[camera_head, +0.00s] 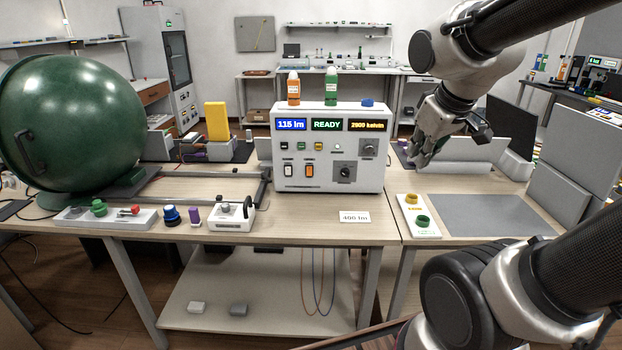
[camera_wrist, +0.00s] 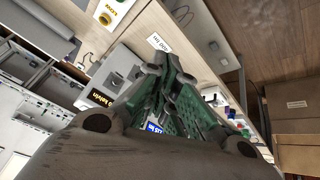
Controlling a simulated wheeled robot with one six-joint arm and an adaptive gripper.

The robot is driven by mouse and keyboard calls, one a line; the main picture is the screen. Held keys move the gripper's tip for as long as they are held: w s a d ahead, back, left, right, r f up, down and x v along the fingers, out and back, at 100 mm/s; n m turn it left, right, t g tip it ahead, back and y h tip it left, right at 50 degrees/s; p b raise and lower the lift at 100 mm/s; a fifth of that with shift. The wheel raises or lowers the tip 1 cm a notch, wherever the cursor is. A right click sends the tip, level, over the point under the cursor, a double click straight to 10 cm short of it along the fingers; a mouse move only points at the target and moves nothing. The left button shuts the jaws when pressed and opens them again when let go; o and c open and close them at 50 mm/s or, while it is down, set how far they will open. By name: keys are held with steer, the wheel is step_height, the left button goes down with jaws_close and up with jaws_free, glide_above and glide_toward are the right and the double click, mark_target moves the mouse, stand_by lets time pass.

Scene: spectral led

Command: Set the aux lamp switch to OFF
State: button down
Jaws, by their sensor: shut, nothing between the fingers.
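The control box (camera_head: 330,150) stands on the bench with lit displays reading 115 lm, READY and 2900 kelvin. Its front has a white rocker switch (camera_head: 288,170) and an orange rocker switch (camera_head: 309,171) side by side. Their labels are too small to read, so I cannot tell which is the aux lamp switch or its position. My gripper (camera_head: 416,162) is shut and empty, to the right of the box and apart from it. In the wrist view my gripper (camera_wrist: 170,75) covers part of the box (camera_wrist: 118,68), and the rockers are not clearly seen.
Two knobs (camera_head: 345,172) (camera_head: 368,148) and small buttons share the panel. Orange and green bottles (camera_head: 331,87) stand on top. A 400 lm card (camera_head: 355,217) lies in front. A green sphere (camera_head: 70,125) fills the left. A grey mat (camera_head: 490,215) lies right.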

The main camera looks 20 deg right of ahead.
steer(key=w+d+f+n+t, duration=0.1)
steer(key=w+f+n+t, duration=0.2)
steer(key=w, duration=0.8)
steer(key=n+t+y, duration=0.6)
steer(key=n+y, duration=0.2)
steer(key=n, duration=0.9)
glide_toward(309, 171)
steer(key=w+a+f, duration=0.1)
steer(key=a+f, duration=0.1)
steer(key=a, duration=0.4)
steer(key=shift+w+d+f, duration=0.1)
steer(key=shift+w+d, duration=0.2)
steer(key=shift+w, duration=0.3)
steer(key=shift+w+d+f, duration=0.1)
steer(key=shift+w+d, duration=0.2)
steer(key=shift+w, duration=0.3)
steer(key=shift+w+d+f, duration=0.1)
steer(key=shift+w, duration=0.55)
